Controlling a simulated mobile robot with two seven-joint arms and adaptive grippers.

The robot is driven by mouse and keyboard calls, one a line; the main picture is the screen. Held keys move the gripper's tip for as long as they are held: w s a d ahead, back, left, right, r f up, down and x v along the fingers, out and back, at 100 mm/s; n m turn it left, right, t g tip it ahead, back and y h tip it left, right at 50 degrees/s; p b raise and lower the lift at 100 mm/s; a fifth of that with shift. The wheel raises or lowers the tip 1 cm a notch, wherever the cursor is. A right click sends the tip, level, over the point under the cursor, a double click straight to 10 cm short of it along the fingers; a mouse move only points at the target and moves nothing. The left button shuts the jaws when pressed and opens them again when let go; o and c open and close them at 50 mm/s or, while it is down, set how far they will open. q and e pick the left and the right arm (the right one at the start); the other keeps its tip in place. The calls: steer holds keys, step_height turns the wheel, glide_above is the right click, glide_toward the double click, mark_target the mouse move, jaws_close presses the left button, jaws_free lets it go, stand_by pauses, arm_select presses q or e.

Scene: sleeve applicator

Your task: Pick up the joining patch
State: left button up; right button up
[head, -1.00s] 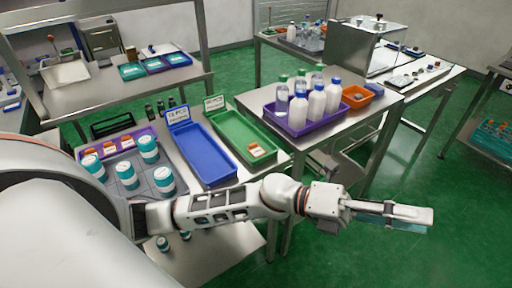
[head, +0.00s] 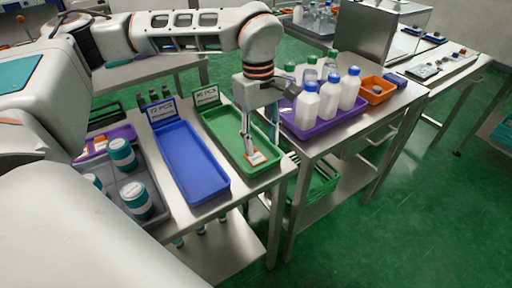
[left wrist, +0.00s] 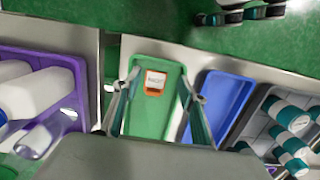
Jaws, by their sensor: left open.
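A small orange piece with a white label, which looks like the joining patch (head: 256,158), lies in the front end of the green tray (head: 215,128). It also shows in the left wrist view (left wrist: 155,82), its label too blurred to read surely. My left gripper (head: 248,146) points down over the green tray, close to the patch. In the left wrist view its two fingers are apart, with the patch seen between them and nothing held. The remaining height above the patch is hard to judge. My right gripper is not in view.
A blue tray (head: 190,160) lies beside the green one. A purple tray of bottles (head: 305,130) and an orange bin (head: 377,88) stand on the table to the right. Teal-and-white jars (head: 137,200) stand at the left.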

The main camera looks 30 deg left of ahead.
mark_target(255, 156)
arm_select(q)
steer(key=shift+y, duration=0.5)
steer(key=a, duration=0.1)
steer(key=w+a, duration=0.1)
steer(key=a, duration=0.2)
steer(key=shift+w, duration=0.3)
steer(key=shift+d+f+b, duration=0.15)
steer(key=shift+f+b, duration=0.35)
steer(key=shift+f, duration=0.9)
step_height(255, 156, down, 4)
steer(key=shift+w+r+b, duration=0.1)
steer(key=shift+r+b, duration=0.1)
steer(key=shift+b, duration=0.15)
steer(key=shift+f, duration=0.25)
steer(key=shift+r, duration=0.1)
steer(key=c, duration=0.9)
steer(key=shift+o, duration=0.2)
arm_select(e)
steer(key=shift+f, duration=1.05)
